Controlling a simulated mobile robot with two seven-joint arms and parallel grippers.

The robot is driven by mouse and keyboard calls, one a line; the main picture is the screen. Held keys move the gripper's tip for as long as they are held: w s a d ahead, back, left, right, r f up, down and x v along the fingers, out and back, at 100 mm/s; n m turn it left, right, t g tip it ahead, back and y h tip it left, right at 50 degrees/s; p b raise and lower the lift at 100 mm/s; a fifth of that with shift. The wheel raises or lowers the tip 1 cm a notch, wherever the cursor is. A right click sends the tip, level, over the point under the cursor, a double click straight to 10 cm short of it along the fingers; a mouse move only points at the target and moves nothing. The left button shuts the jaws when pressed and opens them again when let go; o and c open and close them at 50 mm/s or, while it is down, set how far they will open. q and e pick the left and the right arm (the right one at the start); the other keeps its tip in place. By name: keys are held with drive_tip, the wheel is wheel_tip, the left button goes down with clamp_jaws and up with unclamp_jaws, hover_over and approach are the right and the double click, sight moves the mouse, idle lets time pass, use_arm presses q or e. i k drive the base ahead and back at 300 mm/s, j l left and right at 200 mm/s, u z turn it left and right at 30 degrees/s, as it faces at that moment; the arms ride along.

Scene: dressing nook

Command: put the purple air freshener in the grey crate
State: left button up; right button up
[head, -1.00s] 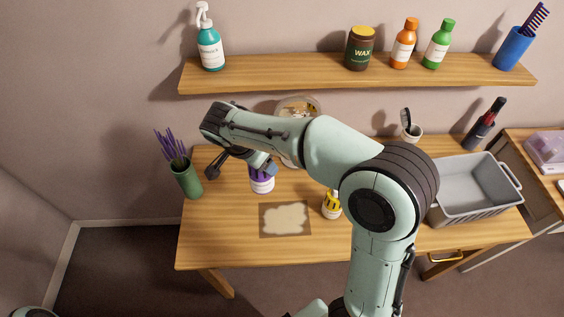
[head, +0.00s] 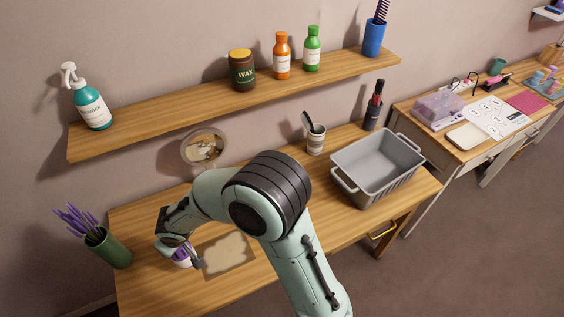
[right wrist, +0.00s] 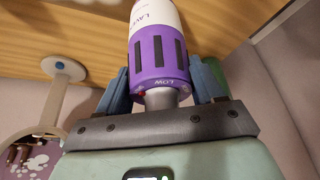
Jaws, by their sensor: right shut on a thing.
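The purple air freshener (right wrist: 160,55) is a cylinder with a purple end and a white, lettered body. In the right wrist view it stands between the blue fingers of my right gripper (right wrist: 163,85), which are shut on its purple end. In the head view my right gripper (head: 186,254) is at the left part of the table, and only a little of the air freshener (head: 181,262) shows below it. I cannot tell whether it touches the tabletop. The grey crate (head: 360,188) stands at the table's right end and looks empty. My left gripper is out of view.
A round mirror (head: 203,147), a white cup (head: 315,140) and a dark holder (head: 373,115) stand along the table's back. A green vase (head: 108,248) is left of my gripper, a mat (head: 228,256) right of it. A shelf (head: 205,104) with bottles hangs above.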

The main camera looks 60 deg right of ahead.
sight(376, 182)
drive_tip(key=k+l, duration=0.15)
drive_tip(key=k, duration=0.15)
drive_tip(key=k+l, duration=0.9)
drive_tip(key=l, duration=0.2)
drive_tip(key=k+l, duration=0.15)
drive_tip(key=l, duration=0.25)
drive_tip(key=k+l, duration=0.2)
drive_tip(key=l, duration=0.15)
drive_tip(key=k+l, duration=0.15)
drive_tip(key=l, duration=0.2)
